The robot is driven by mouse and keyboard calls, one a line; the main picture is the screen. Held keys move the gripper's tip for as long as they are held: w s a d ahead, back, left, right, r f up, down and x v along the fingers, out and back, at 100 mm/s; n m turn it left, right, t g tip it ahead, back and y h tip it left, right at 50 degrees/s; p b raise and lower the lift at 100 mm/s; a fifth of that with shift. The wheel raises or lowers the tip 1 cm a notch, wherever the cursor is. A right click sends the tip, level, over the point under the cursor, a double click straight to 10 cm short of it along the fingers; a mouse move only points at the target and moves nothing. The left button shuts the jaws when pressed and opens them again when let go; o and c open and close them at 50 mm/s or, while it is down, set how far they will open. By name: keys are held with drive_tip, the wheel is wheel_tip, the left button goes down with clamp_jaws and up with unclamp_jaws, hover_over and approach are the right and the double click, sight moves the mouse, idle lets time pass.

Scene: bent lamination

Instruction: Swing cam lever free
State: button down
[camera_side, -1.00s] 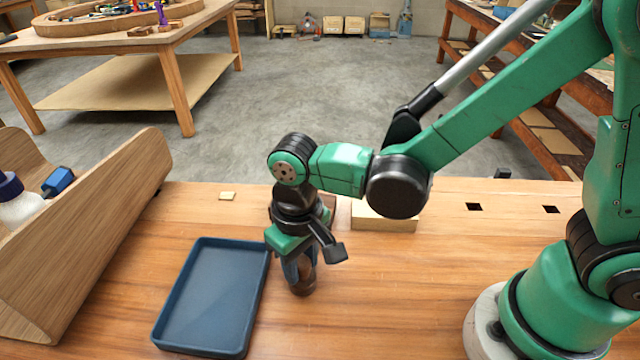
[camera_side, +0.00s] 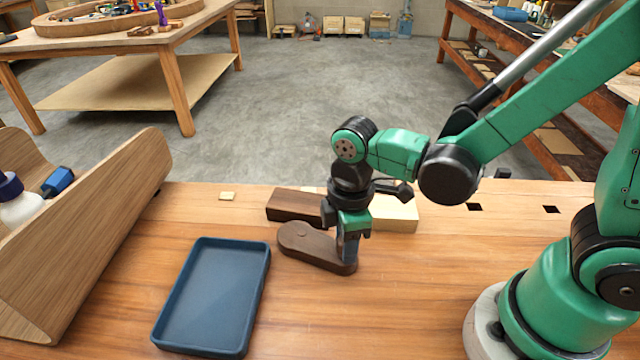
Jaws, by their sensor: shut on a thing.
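The cam lever (camera_side: 308,244) is a dark brown wooden piece with rounded ends, lying on the bench. A round pivot mark shows at its left end. My gripper (camera_side: 347,250) points down at the lever's right end and is shut on it. The fingers partly hide that end. Behind the lever lie a dark wooden block (camera_side: 294,204) and a pale wooden block (camera_side: 398,214). My wrist hides the place between these two blocks, so I cannot tell whether they touch.
A blue tray (camera_side: 212,295) sits on the bench (camera_side: 420,310) left of the lever. A wooden caddy (camera_side: 95,235) with a white bottle (camera_side: 18,205) stands at the far left. A small pale chip (camera_side: 227,196) lies behind the tray. The front middle of the bench is clear.

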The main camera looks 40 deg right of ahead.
drive_tip(key=d+n, duration=0.1)
drive_tip(key=w+d+n, duration=0.1)
drive_tip(key=n, duration=0.1)
drive_tip(key=shift+d, duration=0.1)
drive_tip(key=shift+w+d+n, duration=0.25)
drive_tip(key=shift+d+n, duration=0.1)
drive_tip(key=shift+n, duration=0.45)
drive_tip(key=shift+w+d+n, duration=0.25)
drive_tip(key=shift+d+n, duration=0.05)
drive_tip(key=shift+n, duration=0.5)
drive_tip(key=c, duration=0.5)
unclamp_jaws()
wheel_tip(320, 180, up, 6)
drive_tip(key=shift+f, duration=0.2)
